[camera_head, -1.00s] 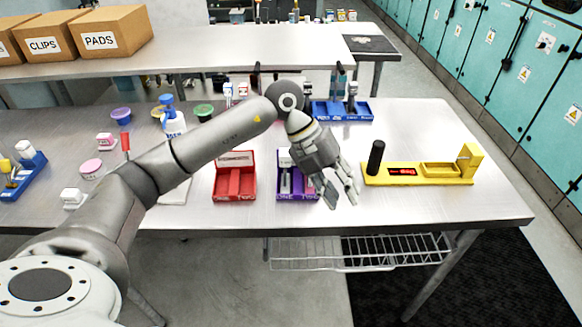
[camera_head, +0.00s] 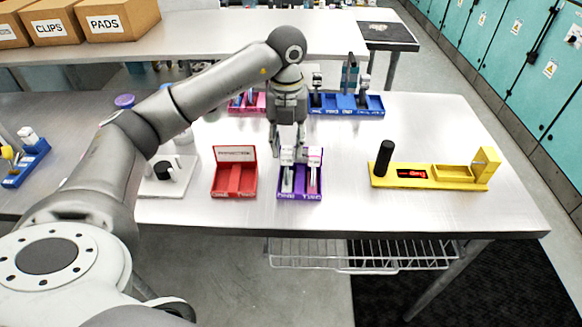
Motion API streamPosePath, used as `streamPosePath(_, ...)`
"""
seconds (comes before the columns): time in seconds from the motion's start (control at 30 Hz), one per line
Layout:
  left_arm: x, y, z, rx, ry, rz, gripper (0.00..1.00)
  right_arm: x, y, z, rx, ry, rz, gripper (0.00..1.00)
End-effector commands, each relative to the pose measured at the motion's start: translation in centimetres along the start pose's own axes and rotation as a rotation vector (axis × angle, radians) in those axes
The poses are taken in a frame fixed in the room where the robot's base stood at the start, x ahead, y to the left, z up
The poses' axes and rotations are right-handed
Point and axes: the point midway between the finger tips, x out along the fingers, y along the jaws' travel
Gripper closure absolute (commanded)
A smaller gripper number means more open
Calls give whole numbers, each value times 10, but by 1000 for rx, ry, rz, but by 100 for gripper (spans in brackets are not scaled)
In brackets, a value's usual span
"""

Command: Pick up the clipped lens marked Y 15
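No marking Y 15 is legible at this size. A purple tray (camera_head: 301,196) in the middle of the table holds two upright clipped pieces with pale labels, a left one (camera_head: 287,178) and a right one (camera_head: 313,178). More upright pieces stand in a blue tray (camera_head: 345,110) and a pink tray (camera_head: 236,109) farther back; I cannot tell which is the lens. My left gripper (camera_head: 288,146) points down just behind the purple tray's pieces. Its fingers are apart with nothing visible between them; the tips are partly hidden. My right gripper is not in view.
A red tray (camera_head: 234,192) with a raised lid stands left of the purple one. A yellow fixture (camera_head: 408,184) with a black post (camera_head: 384,158) is at right. A white stand (camera_head: 160,188) is at left. The table's front right is bare.

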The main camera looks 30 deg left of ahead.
Motion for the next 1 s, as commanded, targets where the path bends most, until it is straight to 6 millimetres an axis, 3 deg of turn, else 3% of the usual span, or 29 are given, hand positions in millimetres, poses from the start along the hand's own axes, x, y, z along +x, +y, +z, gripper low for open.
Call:
streamPosePath(0.2,31,0,0,0,3,1,66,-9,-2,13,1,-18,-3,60)
streamPosePath(0.37,41,0,0,1,3,0,66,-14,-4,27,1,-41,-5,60)
streamPosePath(0.53,64,-1,4,0,4,1,66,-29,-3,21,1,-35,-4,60)
streamPosePath(0.7,86,-2,5,2,2,0,66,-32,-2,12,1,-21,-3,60)
streamPosePath(0.97,90,-2,5,2,0,-2,66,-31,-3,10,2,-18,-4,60)
streamPosePath(1.0,90,-2,5,2,0,-2,70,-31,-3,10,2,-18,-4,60)
